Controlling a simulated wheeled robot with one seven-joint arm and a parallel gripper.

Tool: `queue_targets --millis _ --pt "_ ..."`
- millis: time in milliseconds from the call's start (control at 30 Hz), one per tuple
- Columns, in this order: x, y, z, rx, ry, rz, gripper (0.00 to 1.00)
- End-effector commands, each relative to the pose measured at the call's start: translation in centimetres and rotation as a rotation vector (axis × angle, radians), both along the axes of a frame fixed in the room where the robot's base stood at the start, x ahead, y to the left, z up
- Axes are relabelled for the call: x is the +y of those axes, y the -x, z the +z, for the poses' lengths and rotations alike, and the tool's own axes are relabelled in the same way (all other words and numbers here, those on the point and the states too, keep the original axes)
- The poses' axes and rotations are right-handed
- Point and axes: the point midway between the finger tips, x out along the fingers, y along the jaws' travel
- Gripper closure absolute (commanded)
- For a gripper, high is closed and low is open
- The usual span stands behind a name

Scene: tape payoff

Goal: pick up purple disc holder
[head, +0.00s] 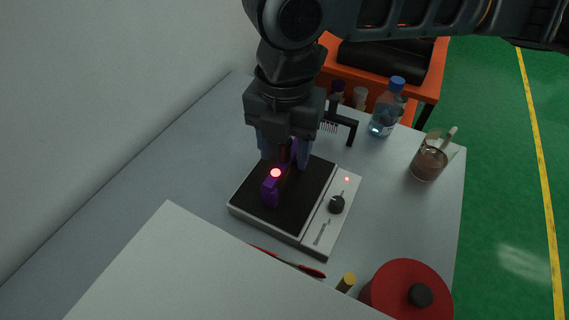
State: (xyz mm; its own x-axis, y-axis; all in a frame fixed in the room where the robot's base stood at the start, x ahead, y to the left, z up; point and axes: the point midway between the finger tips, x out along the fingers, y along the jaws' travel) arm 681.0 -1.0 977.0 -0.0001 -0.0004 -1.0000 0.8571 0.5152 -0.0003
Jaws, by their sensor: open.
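The purple disc holder (269,192) stands on the black top of a flat white device with a knob (241,204). A bright red spot shows on or in front of the holder. My gripper (284,157) is open and points down over the far part of the holder, with a finger on either side of it. The fingers hide part of the holder, and I cannot tell whether they touch it.
A water bottle (387,108), a brown-filled beaker (431,160) and a black comb-like stand (341,124) are behind and to the right. A red lidded pot (400,287) and a red-handled tool (300,266) are in front. A white panel (190,270) covers the near left.

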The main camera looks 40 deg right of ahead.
Motion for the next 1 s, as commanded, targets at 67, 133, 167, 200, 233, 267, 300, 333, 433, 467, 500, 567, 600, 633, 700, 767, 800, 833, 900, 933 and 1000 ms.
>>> queue_targets --millis 67,133,167,200,233,267,300,333,433,467,500,567,600,633,700,767,800,833,900,933,1000 --pt "0.03 0.07 -1.26 0.003 -0.001 0.000 0.49" --pt "0.05 0.03 -1.75 0.001 -0.001 0.000 0.49" --pt "0.05 0.03 -1.84 0.001 -0.001 0.000 0.49" --pt "0.05 0.03 -1.87 0.001 -0.001 0.000 0.49" --pt "0.05 0.03 -1.86 0.001 -0.001 0.000 0.49" --pt "0.04 0.03 -1.84 0.001 -0.001 0.000 0.49" --pt "0.04 0.03 -1.83 0.001 -0.001 0.000 0.49" --pt "0.04 0.03 -1.82 0.001 -0.001 0.000 0.49" --pt "0.04 0.03 -1.81 0.001 -0.001 0.000 0.57" --pt "0.04 0.03 -1.81 0.001 -0.001 0.000 0.59" --pt "0.04 0.03 -1.81 0.001 -0.001 0.000 0.63" --pt "0.04 0.03 -1.81 0.001 -0.001 0.000 0.69" --pt "0.03 0.02 -1.80 0.000 0.000 0.000 0.73" --pt "0.03 0.02 -1.80 0.000 0.000 0.000 0.76" --pt "0.03 0.02 -1.80 0.000 0.000 0.000 0.82" --pt "0.03 0.02 -1.80 0.000 0.000 0.000 0.88" --pt "0.03 0.02 -1.80 0.000 0.000 0.000 0.92" --pt "0.03 0.02 -1.79 0.000 0.000 0.000 0.95" --pt "0.03 0.02 -1.79 0.000 0.000 0.000 1.00" --pt "0.03 0.02 -1.79 0.000 0.000 0.000 1.00" --pt "0.03 0.02 -1.78 0.000 0.000 0.000 1.00"
